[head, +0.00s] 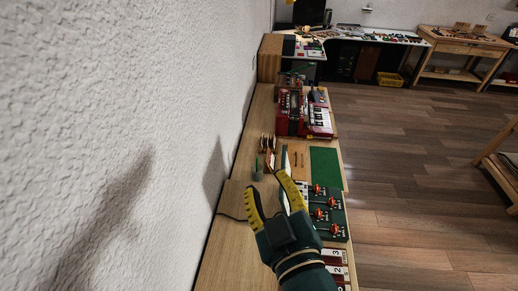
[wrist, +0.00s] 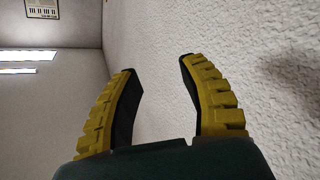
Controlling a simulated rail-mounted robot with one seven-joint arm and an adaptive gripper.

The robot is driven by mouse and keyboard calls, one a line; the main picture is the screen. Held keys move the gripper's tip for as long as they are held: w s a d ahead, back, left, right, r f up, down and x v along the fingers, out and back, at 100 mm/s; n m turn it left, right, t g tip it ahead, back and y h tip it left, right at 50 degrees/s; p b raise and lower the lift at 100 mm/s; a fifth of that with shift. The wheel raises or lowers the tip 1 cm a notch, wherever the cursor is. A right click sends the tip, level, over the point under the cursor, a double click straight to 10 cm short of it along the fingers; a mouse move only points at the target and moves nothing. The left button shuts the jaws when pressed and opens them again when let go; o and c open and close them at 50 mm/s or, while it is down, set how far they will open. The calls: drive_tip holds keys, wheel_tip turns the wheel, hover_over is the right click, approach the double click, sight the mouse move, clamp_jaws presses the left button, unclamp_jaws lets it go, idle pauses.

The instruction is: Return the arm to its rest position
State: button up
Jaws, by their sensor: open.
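My gripper (head: 266,195) shows in the head view above the long wooden bench, close to the white wall. Its two yellow-and-black fingers are spread apart with nothing between them. In the wrist view my gripper (wrist: 160,75) is also open and empty, with the textured wall on the right and the ceiling lights on the left. My dark green arm enters the head view from the bottom. The gripper and arm hide part of the bench below them.
The wooden bench (head: 235,245) runs along the white wall (head: 130,110). On it are a green mat (head: 326,168), a dark board with orange-topped parts (head: 335,222) and a red piano-key assembly (head: 318,120). Open wooden floor (head: 410,150) lies to the right.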

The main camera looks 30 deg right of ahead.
drive_tip(key=s+a+r+m+t+y, duration=0.1)
drive_tip(key=a+r+t, duration=0.2)
drive_tip(key=r, duration=0.4)
drive_tip(key=s+a+r+m+t+y, duration=0.1)
drive_tip(key=s+a+r+m+t, duration=0.1)
drive_tip(key=a+r, duration=0.3)
wheel_tip(320, 180, up, 3)
drive_tip(key=shift+r+t+y, duration=0.1)
drive_tip(key=shift+t+y, duration=0.3)
drive_tip(key=shift+t, duration=0.1)
drive_tip(key=shift+w, duration=0.1)
